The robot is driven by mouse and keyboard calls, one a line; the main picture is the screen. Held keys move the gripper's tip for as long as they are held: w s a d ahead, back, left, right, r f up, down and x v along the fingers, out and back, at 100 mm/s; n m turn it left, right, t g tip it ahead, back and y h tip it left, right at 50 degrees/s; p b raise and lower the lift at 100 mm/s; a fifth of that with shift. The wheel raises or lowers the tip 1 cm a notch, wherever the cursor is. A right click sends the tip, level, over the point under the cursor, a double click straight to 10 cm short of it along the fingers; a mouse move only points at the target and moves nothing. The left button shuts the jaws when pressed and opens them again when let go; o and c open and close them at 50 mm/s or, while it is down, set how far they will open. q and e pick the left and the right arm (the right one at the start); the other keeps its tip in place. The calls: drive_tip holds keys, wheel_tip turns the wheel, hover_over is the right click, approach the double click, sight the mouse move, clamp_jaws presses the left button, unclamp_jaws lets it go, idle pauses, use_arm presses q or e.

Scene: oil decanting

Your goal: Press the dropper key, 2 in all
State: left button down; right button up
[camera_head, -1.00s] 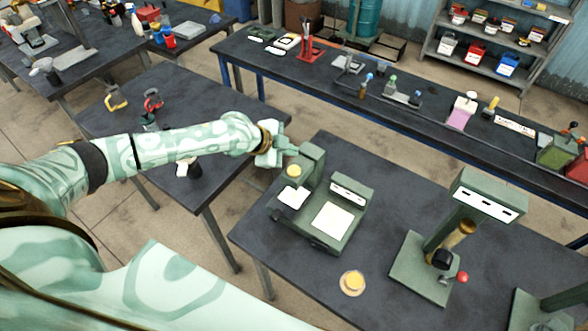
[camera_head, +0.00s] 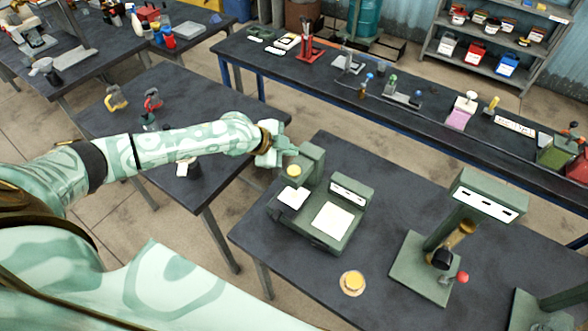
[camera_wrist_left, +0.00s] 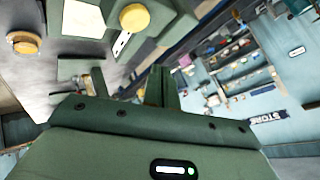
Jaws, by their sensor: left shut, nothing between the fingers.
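The dropper is a green machine (camera_head: 312,165) on the dark table, with a raised post at its back left. A round yellow key (camera_head: 294,170) sits on the post's front; it also shows in the left wrist view (camera_wrist_left: 134,17). A white pad (camera_head: 293,197) lies below the key. My left gripper (camera_head: 288,149) is shut and empty, beside the post's top, behind and left of the key in the head view. In the left wrist view its fingers (camera_wrist_left: 158,86) appear apart from the key. My right gripper is not in view.
A yellow disc on a round wooden base (camera_head: 352,283) lies in front of the machine. A green stand with a red knob (camera_head: 438,255) stands to the right. A long bench (camera_head: 330,88) runs behind. The table between machine and stand is mostly clear.

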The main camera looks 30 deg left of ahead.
use_arm(q)
drive_tip(key=shift+w+a, duration=0.15)
drive_tip(key=shift+a, duration=0.05)
drive_tip(key=w+a+r+m+t+y+b, duration=0.1)
drive_tip(key=w+a+r+m+t, duration=0.1)
drive_tip(key=w+r+m+t, duration=0.3)
drive_tip(key=s+d+r+m+h+b, duration=0.15)
drive_tip(key=d+r+m+h, duration=0.5)
drive_tip(key=m, duration=1.15)
drive_tip(key=s+a+f+m+g+y, duration=0.2)
drive_tip(key=f+m, duration=0.2)
drive_tip(key=m, duration=0.2)
drive_tip(key=s+a+f+m+g+y, duration=0.1)
drive_tip(key=a+f+m+g+y, duration=0.1)
drive_tip(key=m, duration=0.5)
drive_tip(key=shift+s+f+g+y, duration=0.4)
drive_tip(key=shift+f+g+y, duration=0.1)
drive_tip(key=shift+f+y, duration=0.3)
drive_tip(key=shift+f, duration=0.15)
